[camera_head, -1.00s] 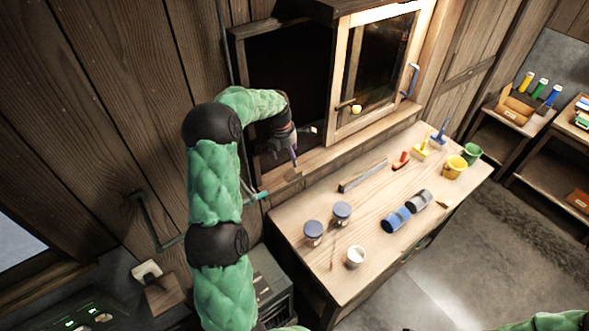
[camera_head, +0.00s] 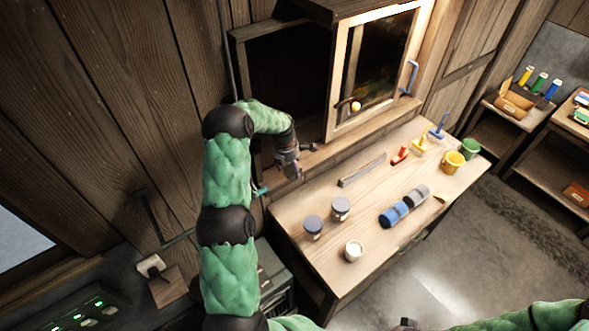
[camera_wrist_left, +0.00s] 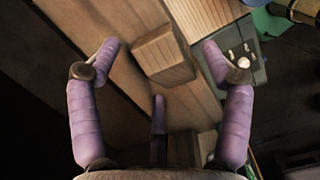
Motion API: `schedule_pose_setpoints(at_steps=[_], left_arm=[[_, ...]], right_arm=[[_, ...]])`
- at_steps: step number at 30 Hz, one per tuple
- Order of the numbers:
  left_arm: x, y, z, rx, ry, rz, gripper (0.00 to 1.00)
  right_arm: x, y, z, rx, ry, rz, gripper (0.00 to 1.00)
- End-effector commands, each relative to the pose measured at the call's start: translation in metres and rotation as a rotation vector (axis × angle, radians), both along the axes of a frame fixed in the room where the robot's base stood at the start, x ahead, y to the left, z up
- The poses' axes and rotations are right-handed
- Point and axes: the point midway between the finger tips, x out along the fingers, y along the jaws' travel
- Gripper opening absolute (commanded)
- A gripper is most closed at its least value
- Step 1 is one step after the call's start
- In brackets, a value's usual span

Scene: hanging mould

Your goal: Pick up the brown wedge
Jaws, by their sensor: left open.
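The brown wedge (camera_wrist_left: 162,55) shows in the left wrist view as a small wooden block on a plank-like ledge, which is the window sill (camera_head: 318,158) in the head view. My left gripper (camera_wrist_left: 160,60) is open, with one purple finger on each side of the wedge and a third finger below it in the picture. I see no finger closed on it. In the head view my left gripper (camera_head: 289,168) points down over the sill's near left part and hides the wedge. My right arm (camera_head: 500,318) enters at the bottom right; its fingers are out of view.
The workbench (camera_head: 300,265) stands below the sill. It holds two lidded jars (camera_head: 340,208), a white pot (camera_head: 353,250), a blue roll (camera_head: 394,214), a metal bar (camera_head: 362,170) and a yellow bucket (camera_head: 453,162). The window sash (camera_head: 336,90) rises right of my gripper.

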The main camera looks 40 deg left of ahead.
Motion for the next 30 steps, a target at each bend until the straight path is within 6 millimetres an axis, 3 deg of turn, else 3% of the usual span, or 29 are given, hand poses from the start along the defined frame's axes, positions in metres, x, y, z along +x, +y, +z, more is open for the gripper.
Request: schedule_pose_setpoints(at_steps=[2,3,8,9,23,30], left_arm=[[0.0,0.0,0.0,0.0,0.0,0.0,0.79],[0.0,0.0,0.0,0.0,0.0,0.0,0.73],[0.0,0.0,0.0,-0.001,0.0,0.0,0.28],[0.0,0.0,0.0,-0.001,0.0,0.0,0.26],[0.0,0.0,0.003,-0.001,0.0,-0.001,0.25],[0.001,0.0,0.029,0.001,-0.004,-0.001,0.25]], right_arm=[[0.0,0.0,0.0,0.0,0.0,0.0,0.0],[0.0,0.0,0.0,0.0,0.0,0.0,0.0],[0.0,0.0,0.0,0.0,0.0,0.0,0.0],[0.0,0.0,0.0,0.0,0.0,0.0,0.0],[0.0,0.0,-0.001,0.0,0.0,0.0,0.0],[0.0,0.0,-0.009,0.0,0.0,0.0,0.0]])
